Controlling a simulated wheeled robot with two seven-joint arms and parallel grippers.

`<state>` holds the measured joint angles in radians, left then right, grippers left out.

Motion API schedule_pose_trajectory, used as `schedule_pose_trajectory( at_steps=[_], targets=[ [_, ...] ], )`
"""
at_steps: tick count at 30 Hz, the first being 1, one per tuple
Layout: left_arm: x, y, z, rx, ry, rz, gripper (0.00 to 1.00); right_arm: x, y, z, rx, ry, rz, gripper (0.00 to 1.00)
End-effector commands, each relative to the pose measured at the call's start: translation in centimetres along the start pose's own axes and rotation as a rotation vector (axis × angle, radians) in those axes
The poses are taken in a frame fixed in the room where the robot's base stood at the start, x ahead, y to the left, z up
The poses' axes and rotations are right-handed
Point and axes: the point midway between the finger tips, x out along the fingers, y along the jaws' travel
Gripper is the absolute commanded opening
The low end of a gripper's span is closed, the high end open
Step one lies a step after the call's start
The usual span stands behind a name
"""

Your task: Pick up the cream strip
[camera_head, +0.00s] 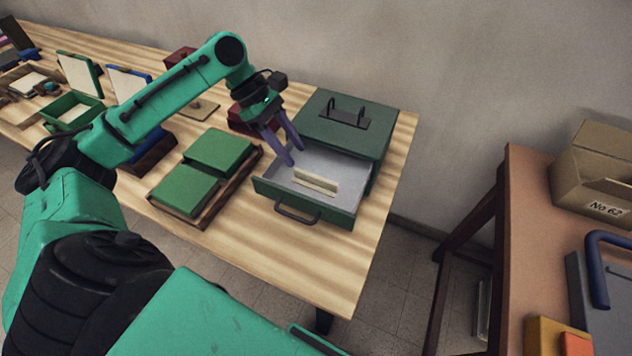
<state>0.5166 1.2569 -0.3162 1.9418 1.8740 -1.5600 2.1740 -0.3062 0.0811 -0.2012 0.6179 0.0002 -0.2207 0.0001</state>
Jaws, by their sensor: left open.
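The cream strip (316,181) lies in the open drawer (352,189) of a dark green cabinet (381,133). It rests on the drawer's pale grey floor, in the middle part. My left gripper (294,157) is open, with its two purple fingers pointing down over the drawer's back left part. The gripper is to the left of the strip and apart from it, with nothing between its fingers. My right gripper is not in view.
Two green covers (219,152) lie on a dark wooden tray left of the drawer. A dark red box (240,119) stands behind my gripper. Open boxes crowd the table's left end. A second table (526,243) at right holds a cardboard box (592,165).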

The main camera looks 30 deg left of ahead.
Motion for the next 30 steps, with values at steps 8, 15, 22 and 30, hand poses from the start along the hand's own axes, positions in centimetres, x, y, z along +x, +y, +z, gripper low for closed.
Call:
schedule_pose_trajectory(
  at_steps=[8,15,22,30],
  targets=[
    [4.3,0.0,0.4,0.003,-0.003,-0.002,0.48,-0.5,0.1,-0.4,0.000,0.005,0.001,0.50],
    [8.1,0.1,0.5,0.002,-0.001,0.001,0.48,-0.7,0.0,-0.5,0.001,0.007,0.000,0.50],
    [8.1,0.1,0.5,0.002,0.001,0.002,0.29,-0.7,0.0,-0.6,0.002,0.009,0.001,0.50],
    [8.1,0.1,0.5,0.003,0.001,0.002,0.00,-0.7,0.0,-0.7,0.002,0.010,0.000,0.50]
  ],
)
